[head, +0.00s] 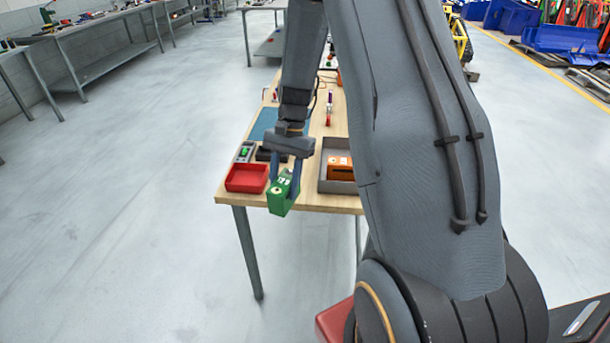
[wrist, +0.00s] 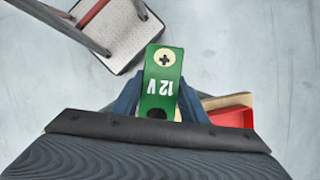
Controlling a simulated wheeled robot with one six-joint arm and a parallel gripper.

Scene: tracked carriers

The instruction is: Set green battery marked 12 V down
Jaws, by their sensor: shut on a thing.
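The green battery marked 12 V (head: 283,193) is held in my gripper (head: 285,168) in the head view, in front of the table's near edge in the picture. In the wrist view the battery (wrist: 162,80) shows its green top with the white 12 V marking and a pale round terminal with a plus sign. The blue fingers of my gripper (wrist: 155,112) are on either side of it. The battery's lower part is hidden in the wrist view. In the head view nothing shows touching it from below, but its exact height is hard to tell.
The wooden table (head: 312,202) carries a red tray (head: 247,190), a grey bin (head: 326,186) with an orange battery (head: 340,168), a small grey device (head: 244,152) and a blue mat (head: 263,124). The red tray (wrist: 235,118) shows at right in the wrist view. Open floor lies left.

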